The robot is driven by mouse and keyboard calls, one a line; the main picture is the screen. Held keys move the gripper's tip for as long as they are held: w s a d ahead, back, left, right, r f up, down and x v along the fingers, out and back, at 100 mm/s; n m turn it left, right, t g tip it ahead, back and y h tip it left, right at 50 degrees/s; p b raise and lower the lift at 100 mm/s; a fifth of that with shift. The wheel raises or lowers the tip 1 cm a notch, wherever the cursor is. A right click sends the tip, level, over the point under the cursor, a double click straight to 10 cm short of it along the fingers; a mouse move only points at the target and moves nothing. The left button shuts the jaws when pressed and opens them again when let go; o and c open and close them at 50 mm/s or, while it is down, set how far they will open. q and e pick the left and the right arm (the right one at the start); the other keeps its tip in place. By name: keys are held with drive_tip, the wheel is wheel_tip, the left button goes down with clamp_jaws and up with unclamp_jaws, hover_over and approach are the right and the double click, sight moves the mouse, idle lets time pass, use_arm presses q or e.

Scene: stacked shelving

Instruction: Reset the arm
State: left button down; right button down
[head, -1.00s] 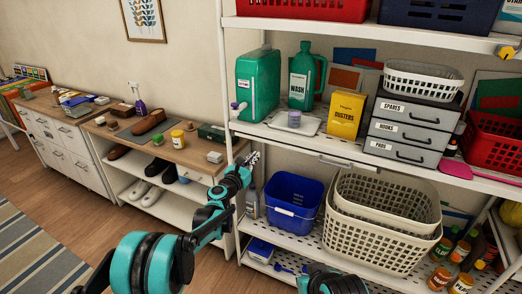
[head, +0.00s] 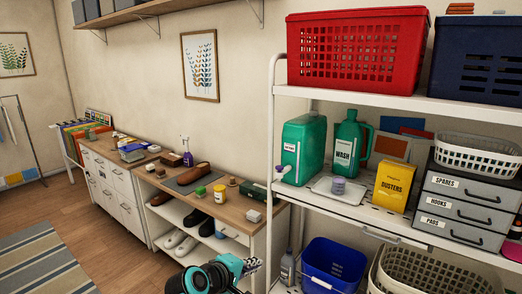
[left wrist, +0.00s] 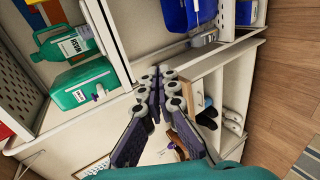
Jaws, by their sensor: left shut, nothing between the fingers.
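My left gripper (head: 250,266) shows at the bottom of the head view, at the end of my teal and black arm. It is in front of the low shoe bench and left of the white shelving. In the left wrist view, its purple-grey fingers (left wrist: 160,82) are together at the tips, with nothing between them. My right gripper is not in view.
The white shelf rack (head: 276,90) holds green jugs (head: 349,142), a yellow dusters box (head: 394,185), a red basket (head: 356,52) and a blue bucket (head: 333,268). The shoe bench (head: 236,197) stands beside it.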

use_arm(q)
drive_tip(key=s+a+f+m+g+y, duration=0.1)
drive_tip(key=s+a+f+m+y, duration=0.2)
drive_tip(key=s+a, duration=0.5)
drive_tip(key=s+a+f+m+g+y, duration=0.1)
drive_tip(key=s+a+f+m+y, duration=0.3)
drive_tip(key=s, duration=0.9)
drive_tip(key=a+f+m, duration=0.2)
drive_tip(key=a+m, duration=0.1)
drive_tip(key=a, duration=0.1)
drive_tip(key=shift+s+f+m+g, duration=0.3)
drive_tip(key=shift+m+g, duration=0.1)
